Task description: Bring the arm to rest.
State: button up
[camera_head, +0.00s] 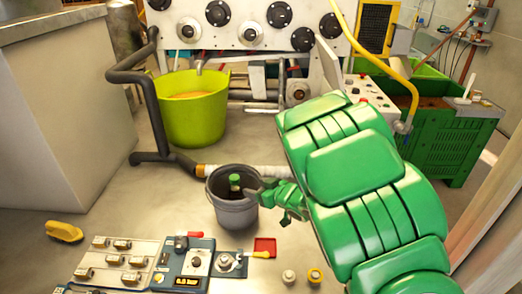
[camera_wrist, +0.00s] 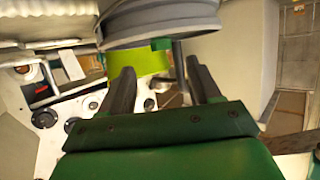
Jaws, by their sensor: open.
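My green arm reaches in from the right in the head view and ends in my gripper (camera_head: 268,194), which is beside the right rim of a grey bucket (camera_head: 235,212). A dark bottle with a green top (camera_head: 235,184) stands in the bucket. In the wrist view my gripper (camera_wrist: 158,80) shows two dark fingers spread apart with nothing between them. The grey bucket (camera_wrist: 160,22) fills the top of that view, just beyond the fingertips. I cannot tell whether a finger touches the bucket.
A panel with valves and a pressure display (camera_head: 188,268) lies in front, with a red tray (camera_head: 265,246) beside it. A yellow-green tub (camera_head: 192,115) stands behind at left. A green crate (camera_head: 440,145) is at right. A yellow brush-like object (camera_head: 64,232) lies at left.

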jog(key=shift+d, duration=0.1)
jog(key=s+d+r+m+h, duration=0.15)
jog(key=d+r+h, duration=0.35)
jog(key=d, duration=0.5)
jog(key=d+r+m+h, duration=0.3)
jog(key=d+r+h, duration=0.15)
jog(key=d, duration=0.55)
jog(key=s+d+r+m+g+h, duration=0.1)
jog(key=s+d+r+g+h, duration=0.15)
jog(key=s, duration=0.45)
jog(key=s+d+r+m+g+h, duration=0.1)
jog(key=s+d+r+g, duration=0.15)
jog(key=s, duration=0.45)
jog(key=s+a+m+g+y, duration=0.1)
jog(key=s+a+g, duration=0.2)
jog(key=s, duration=1)
jog(key=s+a+r+m+g+y, duration=0.1)
jog(key=s+a+g+y, duration=0.1)
jog(key=s, duration=1.2)
jog(key=shift+a+r+g, duration=0.15)
jog(key=shift+a+g, duration=0.45)
jog(key=shift+a, duration=0.3)
jog(key=shift+m, duration=0.25)
